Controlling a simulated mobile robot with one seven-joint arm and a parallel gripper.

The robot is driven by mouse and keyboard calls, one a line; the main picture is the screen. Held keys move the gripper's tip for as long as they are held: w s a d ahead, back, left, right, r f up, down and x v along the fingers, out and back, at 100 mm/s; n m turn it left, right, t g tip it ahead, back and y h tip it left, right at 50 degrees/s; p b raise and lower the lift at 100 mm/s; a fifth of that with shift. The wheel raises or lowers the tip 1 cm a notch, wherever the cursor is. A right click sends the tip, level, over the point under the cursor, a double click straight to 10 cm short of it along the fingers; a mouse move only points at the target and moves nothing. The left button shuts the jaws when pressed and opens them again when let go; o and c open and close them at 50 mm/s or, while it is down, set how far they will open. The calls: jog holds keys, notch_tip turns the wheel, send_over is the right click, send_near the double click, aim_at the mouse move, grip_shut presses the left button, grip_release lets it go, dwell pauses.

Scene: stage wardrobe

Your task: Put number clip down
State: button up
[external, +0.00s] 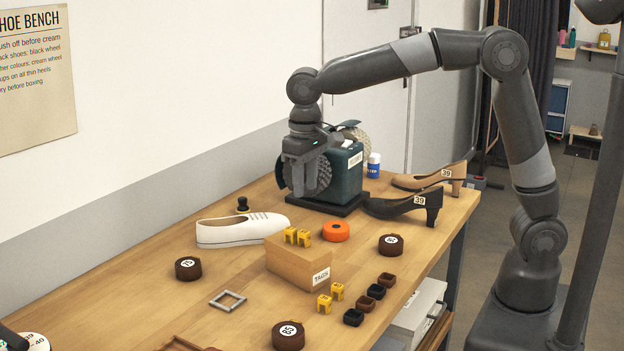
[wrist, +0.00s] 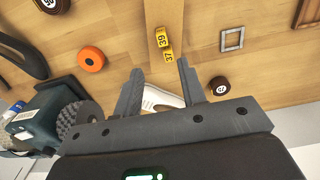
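Two yellow number clips (external: 290,236) (external: 304,238) stand on the wooden TAGS box (external: 283,268). In the wrist view they read 39 (wrist: 161,37) and 37 (wrist: 168,54). Two more yellow clips (external: 324,304) (external: 337,291) stand on the bench right of the box, near its front edge. My gripper (external: 306,192) points down in the air, beyond the box and in front of the brush machine in the external view. In the wrist view my gripper (wrist: 160,67) is open, its fingers well apart with nothing held between them.
A white shoe (external: 240,229) lies left of the box, below my gripper in the wrist view. The brush machine (external: 347,172), black shoe (external: 388,207) and tan shoe (external: 425,180) stand behind. An orange roll (external: 336,231), brown tins and a grey frame (external: 228,300) surround the box.

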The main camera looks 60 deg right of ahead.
jog(key=s+d+r+t, duration=0.3)
jog(key=s+d+r, duration=0.2)
jog(key=s+d, duration=0.7)
jog(key=s+d+f+t, duration=0.2)
jog(key=s+d+f, duration=0.1)
jog(key=s+d, duration=0.8)
jog(key=shift+s+d+f+t, duration=0.2)
jog(key=shift+s+f+t, duration=0.1)
jog(key=shift+s, duration=0.25)
dwell(5.2)
